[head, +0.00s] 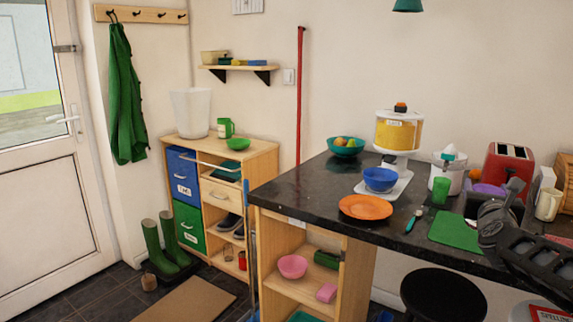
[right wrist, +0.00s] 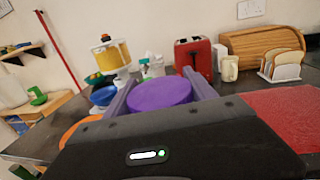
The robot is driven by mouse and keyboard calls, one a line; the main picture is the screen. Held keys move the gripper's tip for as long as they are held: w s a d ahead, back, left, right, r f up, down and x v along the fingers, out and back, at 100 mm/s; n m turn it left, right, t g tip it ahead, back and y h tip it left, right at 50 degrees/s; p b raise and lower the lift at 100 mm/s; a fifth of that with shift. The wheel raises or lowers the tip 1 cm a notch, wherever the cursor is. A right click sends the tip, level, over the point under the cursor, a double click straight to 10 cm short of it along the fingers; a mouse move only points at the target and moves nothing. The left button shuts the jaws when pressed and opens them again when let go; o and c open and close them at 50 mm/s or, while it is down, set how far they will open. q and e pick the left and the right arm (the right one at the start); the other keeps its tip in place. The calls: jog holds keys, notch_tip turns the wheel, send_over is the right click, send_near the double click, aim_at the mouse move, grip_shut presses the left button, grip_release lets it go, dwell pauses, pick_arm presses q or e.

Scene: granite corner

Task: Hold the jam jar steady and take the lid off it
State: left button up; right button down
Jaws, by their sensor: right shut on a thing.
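A round purple lid (right wrist: 160,94) sits between the two fingers of my right gripper (right wrist: 160,82), which is shut on it. In the head view the purple lid (head: 489,189) shows as a small patch at the right of the dark counter, partly covered by my right gripper (head: 490,194). The body of the jam jar is hidden by the lid and my gripper, so I cannot tell whether the lid is on a jar. My left gripper is in neither view.
A red toaster (head: 509,165), a green cup (head: 440,190), a green board (head: 456,232) and a white juicer (head: 447,175) are close by. An orange plate (head: 366,208) and blue bowl (head: 380,179) stand further left. A black stool (head: 442,293) is in front.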

jog(key=shift+w+d+r+h, duration=0.15)
jog(key=shift+d+r+h, duration=0.1)
jog(key=shift+h, duration=0.05)
jog(key=shift+w+f, duration=0.1)
jog(key=a+f+n+t+y+p, duration=0.1)
jog(key=a+f+y+p, duration=0.1)
jog(key=a+f, duration=0.6)
jog(key=a+f+n+y+p, duration=0.25)
jog(key=a+f, duration=0.35)
jog(key=a, duration=0.4)
pick_arm(q)
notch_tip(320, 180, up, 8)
jog(key=p, duration=0.3)
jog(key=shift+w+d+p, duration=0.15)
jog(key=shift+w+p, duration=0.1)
jog(key=shift+p, duration=0.15)
pick_arm(e)
jog(key=s+a+f+n+y, duration=0.1)
jog(key=s+a+f+y, duration=0.1)
jog(key=a+f, duration=0.2)
jog(key=s+a+f+n+t+y, duration=0.1)
jog(key=s+a+f+y, duration=0.1)
jog(key=a, duration=0.7)
jog(key=shift+s+f, duration=0.75)
jog(key=shift+f, duration=0.25)
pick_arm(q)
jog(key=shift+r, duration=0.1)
pick_arm(e)
jog(key=shift+y, duration=0.25)
